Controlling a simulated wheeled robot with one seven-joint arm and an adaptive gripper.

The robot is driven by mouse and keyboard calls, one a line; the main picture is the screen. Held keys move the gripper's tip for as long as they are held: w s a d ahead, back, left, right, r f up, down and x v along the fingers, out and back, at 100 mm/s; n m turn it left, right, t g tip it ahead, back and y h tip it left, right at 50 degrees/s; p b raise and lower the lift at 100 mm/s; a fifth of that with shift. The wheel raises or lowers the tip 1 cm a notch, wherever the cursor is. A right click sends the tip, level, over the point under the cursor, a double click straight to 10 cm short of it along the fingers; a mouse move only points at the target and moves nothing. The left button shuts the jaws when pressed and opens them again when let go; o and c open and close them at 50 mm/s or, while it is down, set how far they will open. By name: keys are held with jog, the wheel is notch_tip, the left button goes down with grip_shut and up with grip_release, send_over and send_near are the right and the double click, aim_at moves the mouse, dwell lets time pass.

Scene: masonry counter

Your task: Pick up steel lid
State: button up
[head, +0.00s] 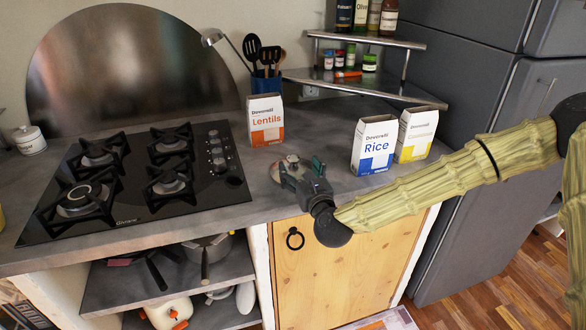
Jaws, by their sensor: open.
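The steel lid (277,171) appears as a small round greyish shape on the counter (240,215), right of the cooktop and in front of the lentils box. My gripper (304,170) is over the lid's right side, with its fingers pointing away from the camera. The gripper is open. It hides much of the lid, and I cannot tell whether the fingers touch it.
The lentils box (266,119) stands behind the lid. The rice box (374,144) and a yellow-and-white box (416,134) stand to the right. The gas cooktop (135,178) is at left. A corner shelf (362,84) holds bottles and jars. Bare counter lies between the cooktop and gripper.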

aim_at(296, 163)
jog(key=shift+p+x, duration=0.5)
jog(key=shift+x, duration=2.15)
jog(key=shift+a, duration=0.15)
jog(key=c, duration=1.3)
jog(key=shift+s+f, duration=0.1)
jog(key=shift+c, duration=1)
